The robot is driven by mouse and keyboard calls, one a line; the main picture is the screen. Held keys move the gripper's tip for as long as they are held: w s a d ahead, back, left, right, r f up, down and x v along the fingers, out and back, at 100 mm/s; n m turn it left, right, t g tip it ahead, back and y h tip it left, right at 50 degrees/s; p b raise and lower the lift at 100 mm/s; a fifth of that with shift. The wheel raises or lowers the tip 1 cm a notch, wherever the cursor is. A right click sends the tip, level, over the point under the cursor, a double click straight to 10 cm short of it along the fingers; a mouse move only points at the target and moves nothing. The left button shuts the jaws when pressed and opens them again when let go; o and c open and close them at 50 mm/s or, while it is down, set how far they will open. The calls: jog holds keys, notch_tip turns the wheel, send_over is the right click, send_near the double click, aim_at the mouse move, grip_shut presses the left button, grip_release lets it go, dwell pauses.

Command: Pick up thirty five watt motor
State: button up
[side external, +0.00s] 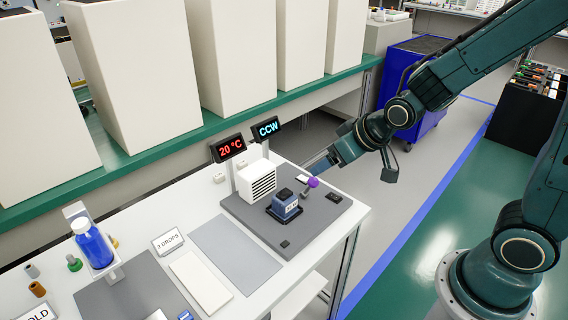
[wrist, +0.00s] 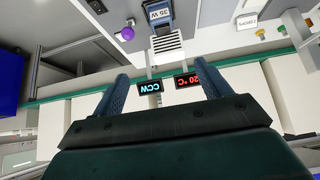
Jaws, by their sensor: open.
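The thirty five watt motor (side external: 286,206) is a small blue block with a dark top and a white label. It stands upright on a grey plate (side external: 262,228) on the white table. In the wrist view the motor (wrist: 158,14) is at the top edge, partly cut off, with its "35 W" label upside down. My gripper (side external: 312,171) is above and to the right of the motor, apart from it. In the wrist view my gripper (wrist: 163,78) has its two blue fingers spread wide with nothing between them.
A white vented box (side external: 256,181) stands just behind the motor. Two displays, "20 °C" (side external: 229,148) and "CCW" (side external: 267,128), stand behind it. A purple ball (side external: 313,182) is to the motor's right. A blue bottle (side external: 92,244) is at the left. The grey mat (side external: 236,254) is clear.

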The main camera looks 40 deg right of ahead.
jog(key=t, duration=0.1)
send_near(288, 198)
jog(key=v, duration=0.3)
jog(key=shift+w+d+f, duration=0.1)
jog(key=shift+f, duration=0.4)
jog(key=shift+w+d+f, duration=0.1)
jog(key=shift+f, duration=0.35)
jog(key=shift+w+f, duration=0.1)
jog(key=shift+x, duration=4.15)
jog(key=shift+w, duration=0.15)
jog(key=shift+w+x, duration=0.2)
jog(key=shift+x, duration=2.3)
jog(key=shift+a+r, duration=0.15)
jog(key=shift+r, duration=0.05)
jog(key=shift+c, duration=0.3)
jog(key=c, duration=1.4)
